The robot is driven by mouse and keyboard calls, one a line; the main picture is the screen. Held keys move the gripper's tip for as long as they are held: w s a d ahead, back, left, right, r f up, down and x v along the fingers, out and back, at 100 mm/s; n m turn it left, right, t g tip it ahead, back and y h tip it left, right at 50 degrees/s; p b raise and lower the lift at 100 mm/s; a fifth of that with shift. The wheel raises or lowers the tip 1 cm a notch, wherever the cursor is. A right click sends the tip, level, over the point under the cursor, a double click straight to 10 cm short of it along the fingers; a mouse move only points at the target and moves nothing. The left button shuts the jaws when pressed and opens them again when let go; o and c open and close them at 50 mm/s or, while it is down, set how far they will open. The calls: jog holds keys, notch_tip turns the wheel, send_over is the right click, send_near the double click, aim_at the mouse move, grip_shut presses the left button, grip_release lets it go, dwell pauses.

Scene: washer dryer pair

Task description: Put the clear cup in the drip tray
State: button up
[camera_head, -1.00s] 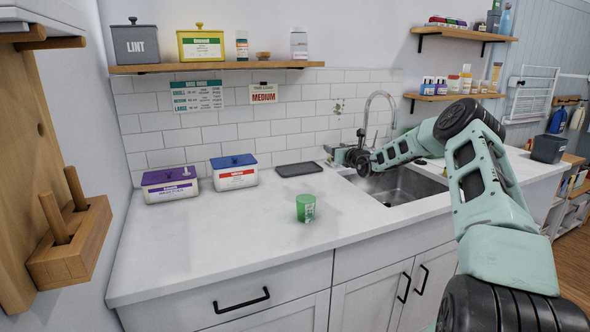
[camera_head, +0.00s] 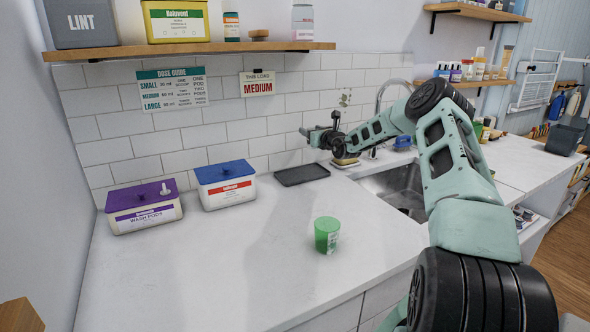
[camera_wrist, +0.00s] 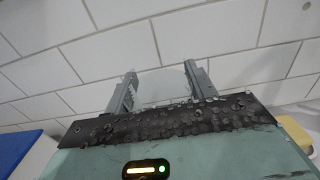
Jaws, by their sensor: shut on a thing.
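My gripper (camera_head: 314,132) is raised in front of the tiled wall, above and a little right of the drip tray. In the wrist view, its two fingers (camera_wrist: 160,88) are shut on the clear cup (camera_wrist: 166,84), which is see-through and faint against the tiles. I cannot make out the cup clearly in the head view. The drip tray (camera_head: 301,175) is a flat, dark, rimmed tray lying on the counter near the wall, and it looks empty.
A green cup (camera_head: 327,235) stands on the white counter (camera_head: 220,270). A blue-lidded box (camera_head: 225,185) and a purple-lidded box (camera_head: 145,206) stand left of the tray. The sink (camera_head: 398,190) is to the right. A shelf (camera_head: 200,49) hangs above.

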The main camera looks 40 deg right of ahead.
jog(key=shift+w+d+f, duration=0.1)
jog(key=shift+w+f, duration=0.1)
jog(key=shift+f, duration=0.15)
notch_tip(320, 180, down, 9)
jog(key=shift+f+p, duration=0.15)
jog(key=shift+p, duration=0.85)
jog(key=o, duration=1)
jog(key=shift+f, duration=0.1)
jog(key=shift+c, duration=0.2)
